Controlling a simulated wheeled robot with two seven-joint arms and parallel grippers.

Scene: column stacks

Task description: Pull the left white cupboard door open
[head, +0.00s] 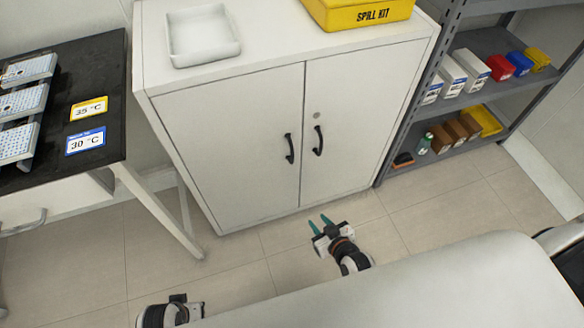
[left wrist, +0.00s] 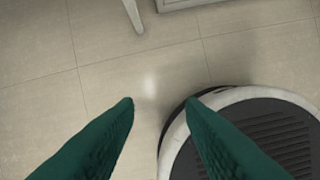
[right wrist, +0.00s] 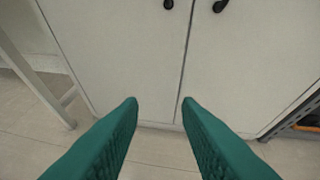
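The white cupboard has two shut doors. The left door (head: 236,144) has a black handle (head: 290,148) near the middle seam, and the right door (head: 356,112) has a black handle (head: 319,140) and a round lock. My right gripper (head: 323,220) is open and empty, low in front of the cupboard, below the handles. In the right wrist view the left door (right wrist: 125,50) and its handle (right wrist: 168,4) show beyond the open fingers (right wrist: 160,102). My left gripper's fingers (left wrist: 160,102) are open and empty above the floor; in the head view only part of that wrist shows at the bottom.
A white tray (head: 201,48) and a yellow spill kit box (head: 360,14) stand on the cupboard top. A black-topped bench (head: 60,175) is at the left, a grey shelf rack (head: 478,40) with boxes at the right. The floor before the cupboard is clear.

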